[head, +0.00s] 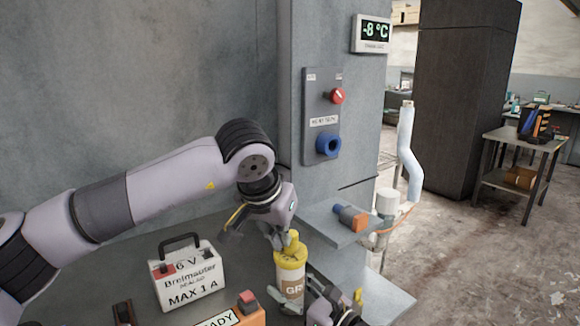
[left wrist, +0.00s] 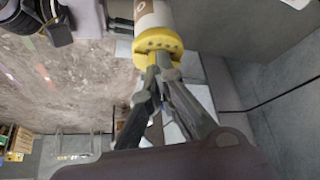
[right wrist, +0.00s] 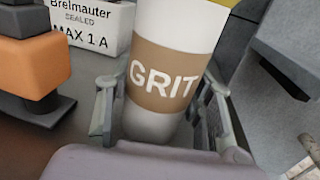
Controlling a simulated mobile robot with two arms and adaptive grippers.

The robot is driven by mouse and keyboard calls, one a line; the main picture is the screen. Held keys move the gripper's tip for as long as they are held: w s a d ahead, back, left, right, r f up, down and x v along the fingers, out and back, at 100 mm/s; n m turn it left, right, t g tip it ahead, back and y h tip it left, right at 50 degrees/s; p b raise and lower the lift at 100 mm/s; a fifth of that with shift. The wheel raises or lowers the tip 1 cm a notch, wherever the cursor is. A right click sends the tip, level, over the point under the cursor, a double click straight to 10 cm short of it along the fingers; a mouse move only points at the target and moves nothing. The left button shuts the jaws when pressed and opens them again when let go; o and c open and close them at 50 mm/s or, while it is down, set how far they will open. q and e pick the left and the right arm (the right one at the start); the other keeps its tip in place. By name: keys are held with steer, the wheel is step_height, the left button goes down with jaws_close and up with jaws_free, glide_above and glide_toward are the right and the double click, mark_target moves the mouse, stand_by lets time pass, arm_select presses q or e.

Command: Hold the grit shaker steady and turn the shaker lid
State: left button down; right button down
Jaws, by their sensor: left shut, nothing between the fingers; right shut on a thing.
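The grit shaker (head: 290,287) is a white bottle with a brown GRIT band. It stands upright at the bench's right part. Its yellow shaker lid (head: 291,258) has a raised tab on top and holes, seen in the left wrist view (left wrist: 158,44). My left gripper (head: 276,240) is shut at the lid's tab, its fingertips close together beside it; whether they touch it I cannot tell. My right gripper (head: 320,292) is shut on the shaker's body, with a finger on each side of the band in the right wrist view (right wrist: 160,88).
A white battery box (head: 188,277) and an orange block with a READY label (head: 250,308) stand left of the shaker. A grey shelf (head: 335,226) with a blue and orange item (head: 350,217) is at the right. A switch panel (head: 322,115) is on the wall behind.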

arm_select(q)
steer(key=shift+d, duration=0.25)
arm_select(e)
steer(key=shift+s+a, duration=0.1)
stand_by(0.3)
arm_select(q)
steer(key=shift+s+a, duration=0.1)
steer(key=shift+s, duration=0.3)
step_height(320, 180, up, 6)
stand_by(0.4)
steer(key=shift+a, duration=0.1)
arm_select(e)
steer(key=c, duration=0.7)
jaws_free()
steer(key=shift+o, duration=0.5)
steer(key=o, duration=0.4)
